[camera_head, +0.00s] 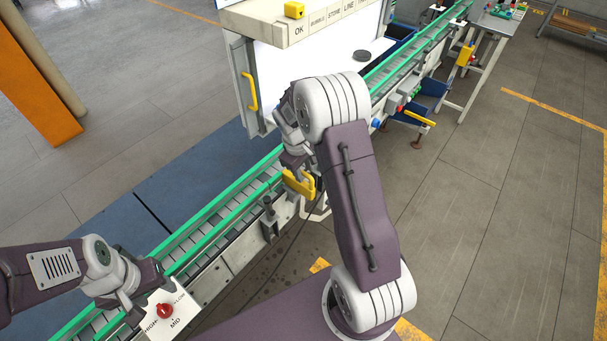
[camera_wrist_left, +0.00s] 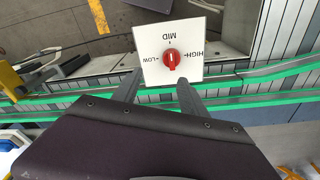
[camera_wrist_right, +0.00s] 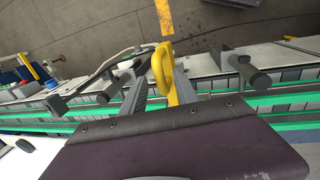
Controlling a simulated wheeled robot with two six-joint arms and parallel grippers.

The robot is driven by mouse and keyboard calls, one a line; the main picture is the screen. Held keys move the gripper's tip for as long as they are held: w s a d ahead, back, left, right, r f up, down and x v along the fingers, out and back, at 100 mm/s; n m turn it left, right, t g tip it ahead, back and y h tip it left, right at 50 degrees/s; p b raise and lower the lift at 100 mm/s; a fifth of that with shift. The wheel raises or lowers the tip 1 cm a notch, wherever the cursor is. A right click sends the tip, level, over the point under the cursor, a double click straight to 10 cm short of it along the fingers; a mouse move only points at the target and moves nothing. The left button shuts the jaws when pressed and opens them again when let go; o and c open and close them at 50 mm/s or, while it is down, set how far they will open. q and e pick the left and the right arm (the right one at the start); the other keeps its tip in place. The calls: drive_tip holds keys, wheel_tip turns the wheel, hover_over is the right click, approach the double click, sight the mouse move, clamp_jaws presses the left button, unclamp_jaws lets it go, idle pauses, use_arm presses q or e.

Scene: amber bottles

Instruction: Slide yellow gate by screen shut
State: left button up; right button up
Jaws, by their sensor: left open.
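A yellow gate piece with a looped grip (camera_head: 303,185) stands at the conveyor's near side, in front of the screen (camera_head: 285,75). My right gripper (camera_head: 294,160) is at this piece. In the right wrist view the yellow loop (camera_wrist_right: 167,60) shows between the fingertips of my right gripper (camera_wrist_right: 161,75); I cannot tell whether they clamp it. My left gripper (camera_head: 150,277) is open and empty, close to a white selector plate with a red knob (camera_head: 165,311). In the left wrist view the plate (camera_wrist_left: 190,43) lies just beyond the open fingertips (camera_wrist_left: 159,76).
The green-railed conveyor (camera_head: 215,208) runs diagonally through the scene. A yellow handle (camera_head: 250,92) is on the screen's left frame. Dark clamp posts (camera_wrist_right: 245,68) stand on the conveyor's near side. Blue bins (camera_head: 428,93) sit further along.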

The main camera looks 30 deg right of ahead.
drive_tip(key=shift+s+r, duration=0.15)
drive_tip(key=shift+s, duration=0.05)
drive_tip(key=shift+c, duration=0.4)
drive_tip(key=c, duration=0.5)
clamp_jaws()
drive_tip(key=shift+a, duration=0.1)
drive_tip(key=shift+s, duration=0.1)
